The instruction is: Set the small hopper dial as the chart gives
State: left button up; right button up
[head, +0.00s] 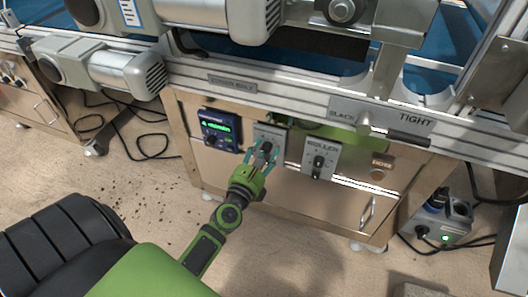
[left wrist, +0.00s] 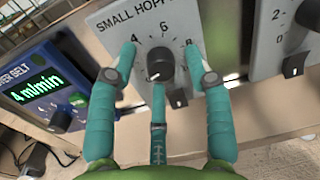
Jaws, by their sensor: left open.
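The small hopper panel (left wrist: 220,30) is a light grey plate with a black dial (left wrist: 160,65) and printed numbers, of which 4, 6 and 8 show. A white mark shows at the dial's lower left, but I cannot tell its exact setting. A small black switch (left wrist: 178,98) sits below the dial. In the head view the panel (head: 276,132) is on the cabinet front. My left gripper (head: 262,158) has teal fingers, open and spread around the dial; I cannot tell whether they touch it. My right gripper is out of view. I cannot make out a chart.
A blue display unit (left wrist: 42,92) reading 4 m/min is left of the panel. A second grey dial panel (head: 320,158) is to its right. A metal rail (head: 245,86) runs above. A power box (head: 447,225) and cables lie at the right. Dark crumbs dot the floor.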

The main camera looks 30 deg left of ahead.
pick_arm(q)
grip_shut()
dwell(0.3)
jog(key=shift+r+m, duration=0.1)
jog(key=shift+m, duration=0.2)
